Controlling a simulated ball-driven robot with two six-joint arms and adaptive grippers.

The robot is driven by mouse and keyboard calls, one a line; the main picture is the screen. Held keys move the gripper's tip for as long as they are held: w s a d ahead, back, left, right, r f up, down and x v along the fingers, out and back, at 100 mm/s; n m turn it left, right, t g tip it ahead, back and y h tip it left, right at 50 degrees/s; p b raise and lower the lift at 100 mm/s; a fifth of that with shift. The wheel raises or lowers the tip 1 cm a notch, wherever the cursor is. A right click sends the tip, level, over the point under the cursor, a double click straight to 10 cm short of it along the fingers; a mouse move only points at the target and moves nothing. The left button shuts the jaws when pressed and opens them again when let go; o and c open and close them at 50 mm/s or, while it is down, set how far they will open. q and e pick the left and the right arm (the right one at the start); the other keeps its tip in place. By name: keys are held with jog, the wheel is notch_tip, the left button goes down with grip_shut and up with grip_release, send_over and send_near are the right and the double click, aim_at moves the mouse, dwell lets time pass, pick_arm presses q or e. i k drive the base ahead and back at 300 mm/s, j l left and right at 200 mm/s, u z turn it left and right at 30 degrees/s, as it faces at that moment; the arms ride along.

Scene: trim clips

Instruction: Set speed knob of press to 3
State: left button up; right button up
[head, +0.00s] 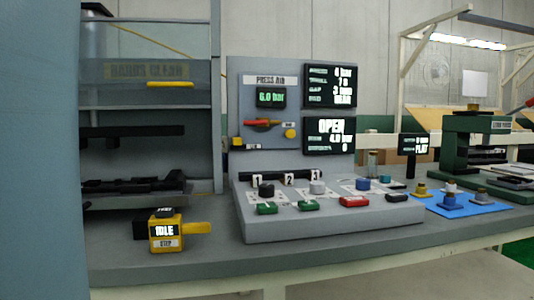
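The press console (410,236) is a grey sloped panel with an upright back panel (293,140). Three knobs stand in a row on it: a black knob (266,190), a grey knob (317,187) and a blue knob (363,184). White tags numbered 1, 2 and 3 stand behind them. The dial plates are too small to read, so I cannot tell which knob is speed or its setting. An upper screen (330,86) lists settings; a lower screen (329,136) reads OPEN. Neither of my grippers is in view.
Green, red and black buttons line the console's front, such as the red button (354,201). A blue mat (478,207) and green machine (470,150) are right.

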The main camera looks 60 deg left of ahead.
aim_at(362, 185)
jog(key=u, duration=1.65)
